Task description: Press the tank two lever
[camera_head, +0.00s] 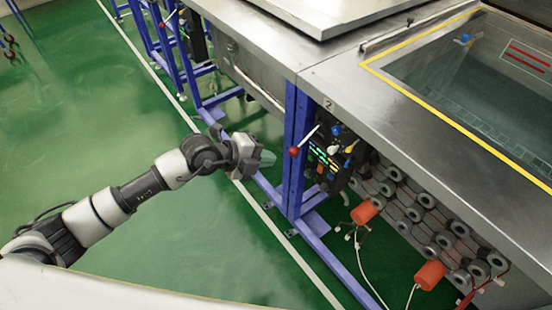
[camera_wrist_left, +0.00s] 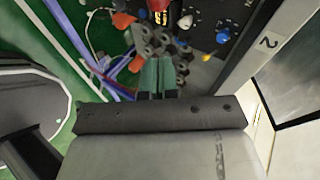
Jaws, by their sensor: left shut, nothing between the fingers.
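The tank two lever (camera_head: 294,151) is a thin metal rod with a red ball end. It sticks out to the left from the control panel (camera_head: 328,160), under the tank edge marked 2 (camera_head: 328,104). My left gripper (camera_head: 268,158) is shut and empty, a short way left of the red ball and apart from it. Its greenish fingers (camera_wrist_left: 157,76) point toward the grey rollers in the left wrist view. The panel (camera_wrist_left: 214,22) with its knobs is at the top right there. I cannot clearly make out the lever in that view. My right gripper is not in view.
A blue frame post (camera_head: 297,150) stands beside the lever. Orange cylinders (camera_head: 364,212) and grey rollers (camera_head: 440,215) are below the tank. The green floor (camera_head: 95,110) on the left is clear.

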